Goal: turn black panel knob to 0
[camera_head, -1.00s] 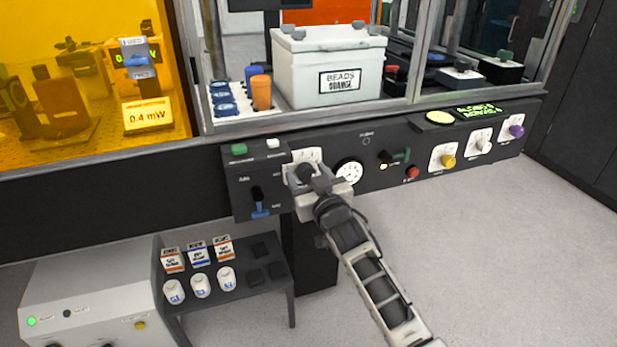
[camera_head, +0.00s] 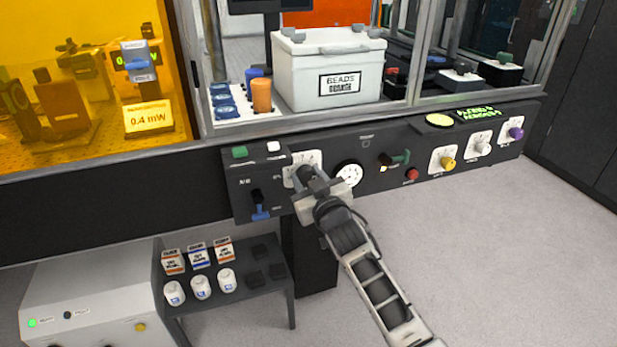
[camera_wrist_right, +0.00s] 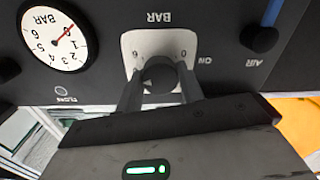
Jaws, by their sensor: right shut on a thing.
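My right gripper (camera_wrist_right: 161,86) is shut on the knob, one finger on each side. In the head view my right gripper (camera_head: 310,182) reaches the front panel from below right and hides the knob; part of the dial plate (camera_head: 304,157) shows above it. A round BAR gauge (camera_wrist_right: 53,38) beside the plate has a red needle near its 0. My left gripper is not in view.
A small rack (camera_head: 270,292) with boxes and jars stands below left. The floor at right is clear.

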